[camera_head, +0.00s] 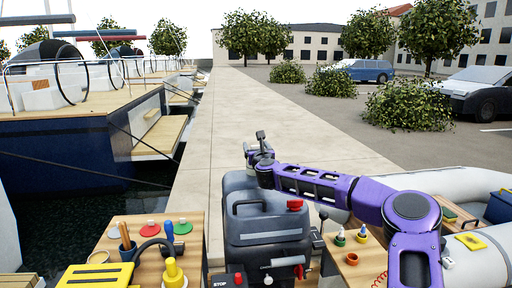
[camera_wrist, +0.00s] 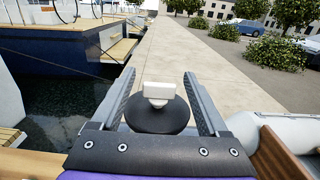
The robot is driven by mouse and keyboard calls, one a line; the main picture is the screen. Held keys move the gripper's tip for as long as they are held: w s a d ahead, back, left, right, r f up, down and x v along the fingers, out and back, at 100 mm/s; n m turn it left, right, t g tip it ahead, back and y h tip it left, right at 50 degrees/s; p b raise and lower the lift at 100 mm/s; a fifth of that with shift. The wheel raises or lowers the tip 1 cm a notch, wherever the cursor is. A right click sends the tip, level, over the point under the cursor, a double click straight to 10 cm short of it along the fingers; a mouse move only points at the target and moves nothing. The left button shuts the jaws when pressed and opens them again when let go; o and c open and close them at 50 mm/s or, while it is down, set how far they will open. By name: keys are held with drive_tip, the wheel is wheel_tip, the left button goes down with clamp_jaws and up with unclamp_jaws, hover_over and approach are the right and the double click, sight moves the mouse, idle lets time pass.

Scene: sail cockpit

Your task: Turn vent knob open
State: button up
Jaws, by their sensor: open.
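In the wrist view, a black round cap (camera_wrist: 157,117) with a pale upright tab (camera_wrist: 158,91) on top looks like the vent knob. My gripper (camera_wrist: 160,76) is open, with one finger on each side of the cap and a visible gap to the tab. I cannot tell how far the cap lies below the fingertips. In the head view, my gripper (camera_head: 258,147) is at the far end of my purple arm, above the back of a dark grey tank (camera_head: 268,225). I cannot make out the pale tab there.
The tank has a handle and a red cap (camera_head: 295,205). A wooden table (camera_head: 195,224) with a yellow box (camera_head: 95,276) and several small items is at left. A grey inflatable boat (camera_head: 485,262) is at right. The concrete quay (camera_head: 240,110) ahead is clear.

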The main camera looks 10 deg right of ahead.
clamp_jaws()
drive_tip(key=shift+y, duration=0.3)
drive_tip(key=n+y+b, duration=0.1)
drive_tip(key=n+y, duration=0.1)
drive_tip(key=y, duration=0.1)
drive_tip(key=shift+d+n+g+y, duration=0.15)
drive_tip(key=shift+n+g+y, duration=0.15)
drive_tip(key=shift+n+y, duration=0.1)
drive_tip(key=n+y, duration=0.1)
drive_tip(key=y, duration=0.1)
drive_tip(key=n+g+y+p, duration=0.1)
drive_tip(key=y, duration=0.1)
drive_tip(key=shift+r+n+g, duration=0.2)
drive_tip(key=shift+n+g, duration=0.1)
drive_tip(key=shift+n, duration=0.1)
drive_tip(key=n+g+y+p, duration=0.1)
drive_tip(key=n+y+p, duration=0.1)
drive_tip(key=y+p, duration=0.1)
drive_tip(key=shift+r+g, duration=0.15)
drive_tip(key=shift+g, duration=0.25)
drive_tip(key=n+g+y+p, duration=0.2)
drive_tip(key=p, duration=0.1)
drive_tip(key=shift+p, duration=0.4)
drive_tip(key=shift+f+n+g+y+p, duration=0.3)
drive_tip(key=shift+n+g+y+p, duration=0.2)
drive_tip(key=shift+g+p, duration=0.15)
